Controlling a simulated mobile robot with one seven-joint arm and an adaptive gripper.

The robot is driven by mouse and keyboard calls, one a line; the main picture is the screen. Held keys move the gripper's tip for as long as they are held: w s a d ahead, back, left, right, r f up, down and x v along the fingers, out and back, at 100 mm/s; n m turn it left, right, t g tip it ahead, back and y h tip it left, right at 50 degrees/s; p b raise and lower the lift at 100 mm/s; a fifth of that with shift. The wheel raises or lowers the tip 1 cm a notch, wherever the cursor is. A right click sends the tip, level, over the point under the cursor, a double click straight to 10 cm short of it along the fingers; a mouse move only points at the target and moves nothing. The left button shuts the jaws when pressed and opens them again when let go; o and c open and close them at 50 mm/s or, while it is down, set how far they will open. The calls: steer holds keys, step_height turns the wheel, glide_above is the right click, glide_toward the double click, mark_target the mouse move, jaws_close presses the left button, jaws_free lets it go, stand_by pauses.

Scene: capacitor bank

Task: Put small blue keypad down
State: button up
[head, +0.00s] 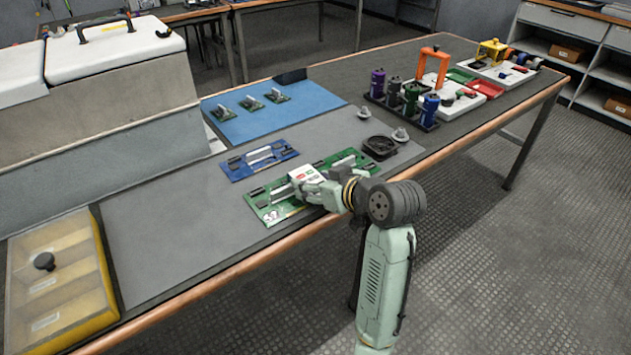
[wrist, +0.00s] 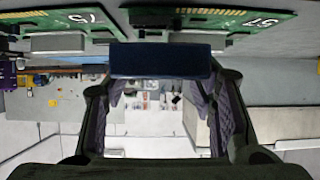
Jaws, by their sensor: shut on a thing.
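My gripper (wrist: 160,75) is shut on a small dark blue block, the small blue keypad (wrist: 160,61), in the wrist view. The keypad lies across between the two fingertips, and its keys cannot be made out. In the head view my gripper (head: 300,180) is low over the green circuit boards (head: 267,207) near the middle of the table. The keypad is not clearly visible there. Green boards (wrist: 228,18) also show close to the keypad along the top of the wrist view. Whether the keypad touches them I cannot tell.
A blue board (head: 258,160) lies just left of my gripper. A blue mat (head: 240,122) with several small boards lies behind. A black round dish (head: 379,147) sits to the right, with colored cylinders (head: 411,98) beyond. The grey mat (head: 165,235) has free room at left.

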steer(key=shift+f, duration=0.4)
steer(key=o, duration=1.2)
steer(key=shift+r, duration=0.1)
steer(key=shift+r, duration=0.35)
steer(key=v, duration=1.2)
steer(key=shift+r+b, duration=0.25)
steer(key=shift+b, duration=0.05)
